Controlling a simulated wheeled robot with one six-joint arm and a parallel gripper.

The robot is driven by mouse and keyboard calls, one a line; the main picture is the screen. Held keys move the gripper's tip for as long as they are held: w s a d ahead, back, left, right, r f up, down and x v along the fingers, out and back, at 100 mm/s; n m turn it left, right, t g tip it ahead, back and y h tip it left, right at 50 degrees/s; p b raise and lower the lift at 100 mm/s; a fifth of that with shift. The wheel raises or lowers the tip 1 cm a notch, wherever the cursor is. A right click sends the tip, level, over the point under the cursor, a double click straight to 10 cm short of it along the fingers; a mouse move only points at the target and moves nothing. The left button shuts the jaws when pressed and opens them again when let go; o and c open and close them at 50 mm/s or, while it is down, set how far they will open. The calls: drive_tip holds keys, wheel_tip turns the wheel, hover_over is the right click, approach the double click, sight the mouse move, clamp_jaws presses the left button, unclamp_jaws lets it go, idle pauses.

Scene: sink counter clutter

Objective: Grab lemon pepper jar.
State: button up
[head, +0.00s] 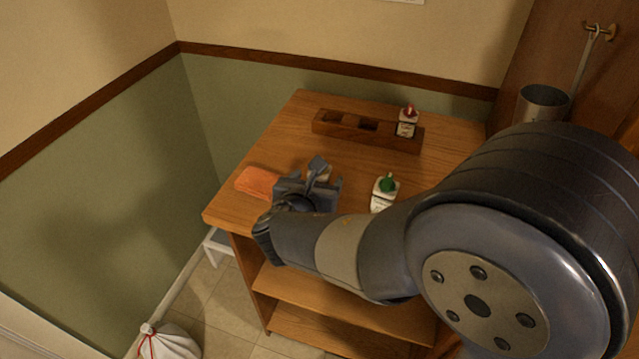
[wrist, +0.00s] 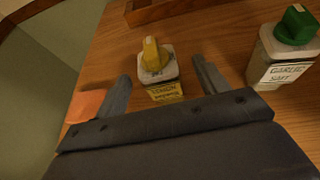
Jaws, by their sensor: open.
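The lemon pepper jar (wrist: 164,87) has a yellow cap and a yellow label whose lettering is partly legible in the wrist view. It stands upright on the wooden counter. My gripper (wrist: 163,87) is open, with one finger to the left of the jar and one to the right, and gaps show on both sides. The jar's lower part is hidden by the gripper body. In the head view my gripper (head: 318,175) covers most of the jar.
A green-capped garlic salt jar (wrist: 283,52) stands to the right, also in the head view (head: 383,192). An orange cloth or sponge (head: 258,182) lies left of my gripper. A wooden rack (head: 345,137) holding a red-capped jar (head: 407,122) is at the back.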

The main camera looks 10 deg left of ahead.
drive_tip(key=x, duration=0.5)
drive_tip(key=shift+w+a+p, duration=0.1)
drive_tip(key=shift+w+p, duration=0.1)
drive_tip(key=shift+p, duration=0.1)
drive_tip(key=c, duration=1.1)
drive_tip(key=shift+r, duration=0.1)
